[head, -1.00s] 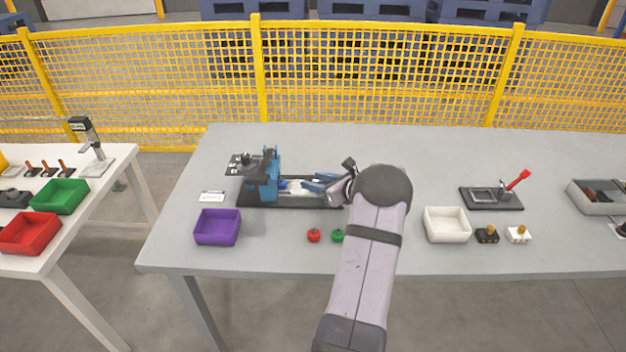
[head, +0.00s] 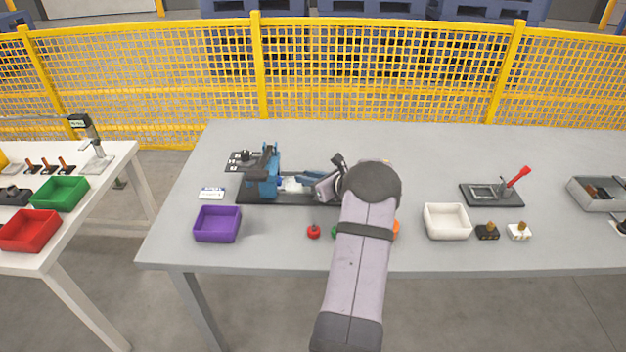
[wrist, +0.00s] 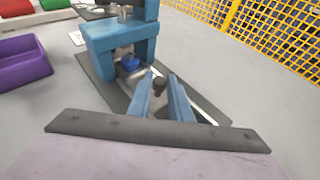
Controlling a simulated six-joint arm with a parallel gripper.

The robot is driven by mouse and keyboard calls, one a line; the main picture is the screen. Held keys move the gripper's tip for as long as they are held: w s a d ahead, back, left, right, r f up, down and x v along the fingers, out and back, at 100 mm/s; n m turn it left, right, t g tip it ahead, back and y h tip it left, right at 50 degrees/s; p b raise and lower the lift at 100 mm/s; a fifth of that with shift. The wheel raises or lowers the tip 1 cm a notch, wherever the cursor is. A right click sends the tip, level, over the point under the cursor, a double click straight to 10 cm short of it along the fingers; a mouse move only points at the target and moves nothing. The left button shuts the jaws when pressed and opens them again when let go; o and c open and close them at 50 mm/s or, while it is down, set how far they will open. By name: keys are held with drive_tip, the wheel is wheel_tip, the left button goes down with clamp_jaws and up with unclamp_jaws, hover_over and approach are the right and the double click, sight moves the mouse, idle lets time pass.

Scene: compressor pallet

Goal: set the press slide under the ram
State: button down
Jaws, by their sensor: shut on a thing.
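The blue press (head: 264,176) stands on a dark base plate (head: 248,198) on the grey table; its frame also shows in the wrist view (wrist: 104,40). My gripper (wrist: 160,88) is low over the base plate, to the right of the press in the head view. Its two blue fingers are shut on a small dark knob (wrist: 159,84), apparently the handle of the press slide. A pale part of the slide or its track (head: 293,184) shows between press and fingers. A round blue piece (wrist: 130,64) sits at the press opening. The fingers hide much of the slide.
A purple bin (head: 217,224) and a red button (head: 313,231) are in front of the press. A white bin (head: 446,222) and a dark fixture with a red lever (head: 492,195) are to the right. A yellow mesh fence (head: 380,85) runs behind the table.

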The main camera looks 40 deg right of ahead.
drive_tip(key=shift+w+a, duration=0.8)
drive_tip(key=shift+a, duration=0.05)
drive_tip(key=c, duration=1.6)
unclamp_jaws()
drive_tip(key=shift+s+d, duration=0.1)
drive_tip(key=shift+s, duration=0.1)
drive_tip(key=shift+s+r, duration=0.15)
drive_tip(key=shift+s, duration=0.05)
drive_tip(key=shift+b+v, duration=0.75)
drive_tip(key=shift+v, duration=2.55)
